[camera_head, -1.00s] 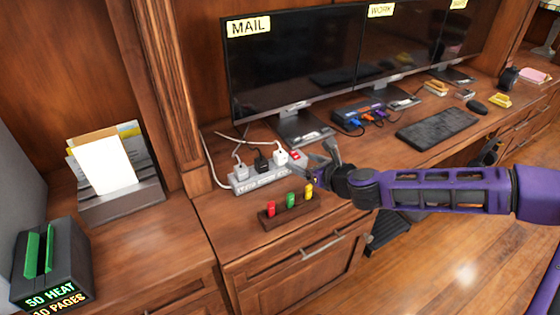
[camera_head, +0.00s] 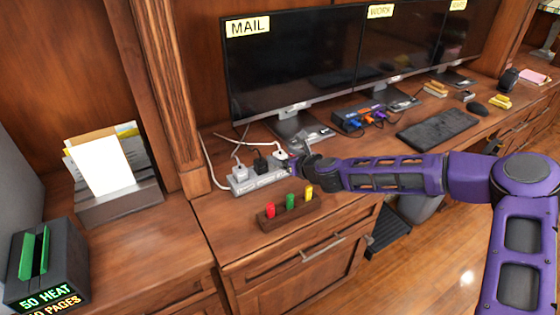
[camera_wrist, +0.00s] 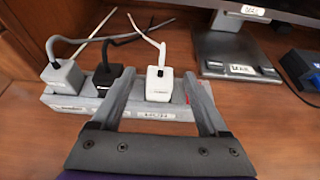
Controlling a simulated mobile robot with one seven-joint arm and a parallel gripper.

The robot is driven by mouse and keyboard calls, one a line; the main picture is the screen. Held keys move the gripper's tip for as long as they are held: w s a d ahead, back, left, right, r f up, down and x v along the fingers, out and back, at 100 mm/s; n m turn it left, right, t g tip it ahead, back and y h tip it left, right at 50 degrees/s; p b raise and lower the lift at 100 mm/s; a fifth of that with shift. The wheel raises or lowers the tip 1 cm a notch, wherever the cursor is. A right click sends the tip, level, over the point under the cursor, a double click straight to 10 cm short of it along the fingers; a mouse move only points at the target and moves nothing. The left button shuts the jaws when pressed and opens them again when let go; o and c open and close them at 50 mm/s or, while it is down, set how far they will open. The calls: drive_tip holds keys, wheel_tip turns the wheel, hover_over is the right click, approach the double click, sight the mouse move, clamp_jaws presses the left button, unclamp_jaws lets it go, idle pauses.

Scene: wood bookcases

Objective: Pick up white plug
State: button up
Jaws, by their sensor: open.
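A white plug (camera_wrist: 159,84) sits upright in the right end of a grey power strip (camera_wrist: 140,112), its pale cord running up and back. It also shows in the head view (camera_head: 281,156) beside my gripper. My gripper (camera_wrist: 159,92) is open, with one finger on each side of the white plug in the wrist view. I cannot tell whether either finger touches it. A black plug (camera_wrist: 107,75) stands just left of my left finger, and a light grey plug (camera_wrist: 63,74) is further left on the strip.
A wooden rack (camera_head: 291,212) with red, green and yellow pegs lies in front of the strip. A monitor stand (camera_wrist: 236,55) is behind and right of it, with a blue hub (camera_wrist: 302,68) further right. Clear desk lies right of the strip.

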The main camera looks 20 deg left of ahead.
clamp_jaws()
drive_tip(key=shift+r, duration=0.1)
idle(0.3)
